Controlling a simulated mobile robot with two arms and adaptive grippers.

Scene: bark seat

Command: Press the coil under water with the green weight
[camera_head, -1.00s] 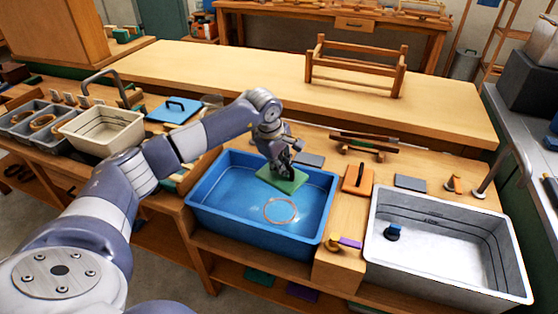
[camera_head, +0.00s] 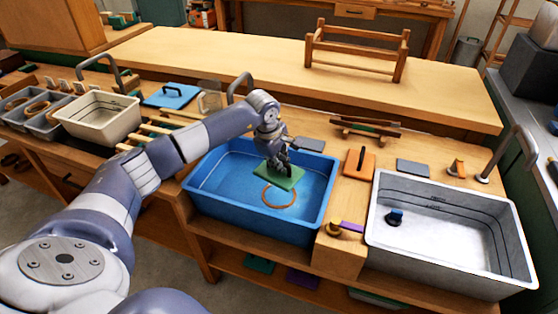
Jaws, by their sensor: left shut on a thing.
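The green weight (camera_head: 277,179) is a flat green block held in my left gripper (camera_head: 277,164), which is shut on it above the blue basin (camera_head: 199,201). The coil (camera_head: 279,197) is a thin brown-orange ring in the blue water, just below and in front of the weight in the picture. The weight's near edge comes close to the ring's far side; I cannot tell its height over the water. My right gripper does not show.
A grey-white sink (camera_head: 452,258) with a dark blue plug-like piece (camera_head: 395,217) stands at the right. An orange block with a handle (camera_head: 358,164) and a grey slab (camera_head: 413,168) lie behind. A cream tub (camera_head: 97,119) stands left. A wooden rack (camera_head: 357,50) stands on the back bench.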

